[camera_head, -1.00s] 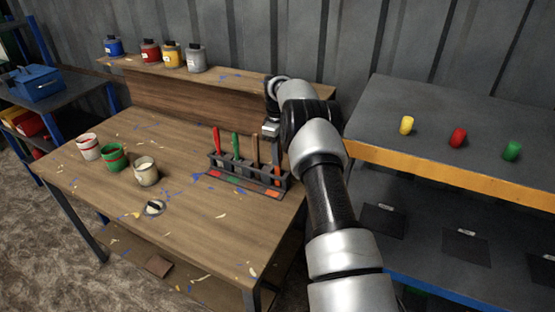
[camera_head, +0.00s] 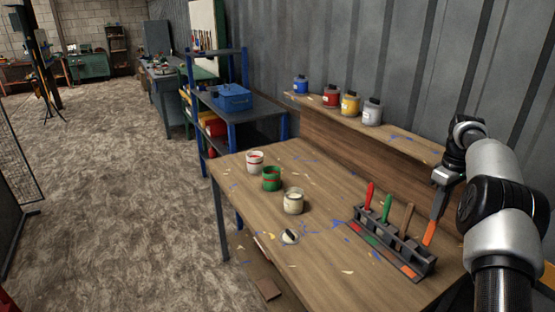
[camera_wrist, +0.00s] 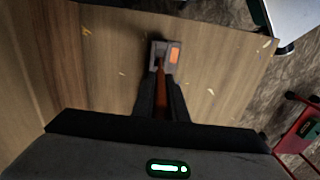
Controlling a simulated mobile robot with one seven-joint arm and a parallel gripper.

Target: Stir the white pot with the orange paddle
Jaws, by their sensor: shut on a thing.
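My gripper (camera_head: 441,182) is shut on the orange paddle (camera_head: 429,233), which hangs downward at the right end of the rack (camera_head: 375,250). I cannot tell whether its lower end is in the slot or just above it. The wrist view shows the paddle (camera_wrist: 161,98) between my fingers, over the rack end with the orange mark (camera_wrist: 174,56). A cream-white pot (camera_head: 293,203) stands on the table, left of the rack. Beside it are a green pot (camera_head: 271,181) and a pale pot with a red band (camera_head: 255,163).
A small round item (camera_head: 290,237) lies near the cream pot. Several lidded jars (camera_head: 349,105) stand on the back shelf. The wooden tabletop (camera_head: 325,212) is clear between rack and pots.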

